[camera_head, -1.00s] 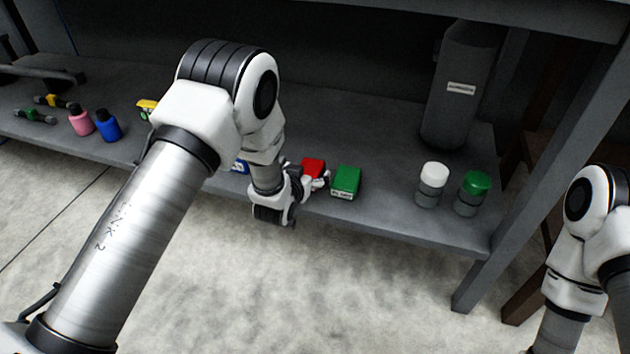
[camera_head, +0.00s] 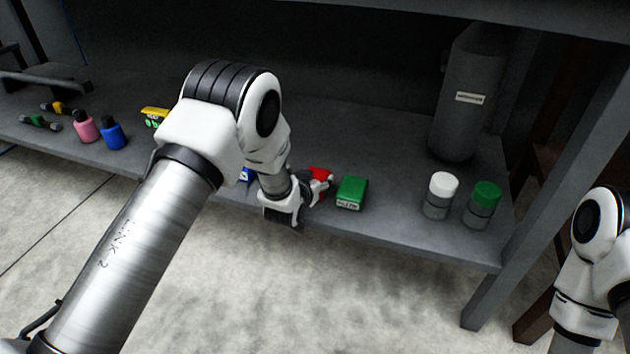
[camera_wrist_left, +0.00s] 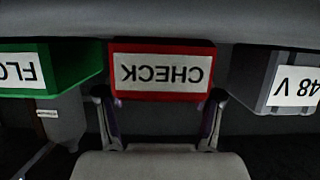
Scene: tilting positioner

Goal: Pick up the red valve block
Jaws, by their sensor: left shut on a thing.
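The red valve block (camera_head: 321,173) is on the lower shelf in the head view, partly hidden by my left gripper (camera_head: 323,183). In the left wrist view the red block (camera_wrist_left: 160,85) shows a white label that reads CHECK upside down. The fingers of my left gripper (camera_wrist_left: 160,108) are at its two sides, shut on it. I cannot tell whether the block is clear of the shelf. The right arm shows at the right edge of the head view, but its gripper is out of view.
A green block (camera_head: 352,192) stands close to the right of the red one. A block labelled 48 V (camera_wrist_left: 290,80) is on its other side. White-capped (camera_head: 442,185) and green-capped (camera_head: 486,193) jars stand further right, before a dark cylinder (camera_head: 468,95). Pink (camera_head: 85,128) and blue (camera_head: 112,135) bottles stand left.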

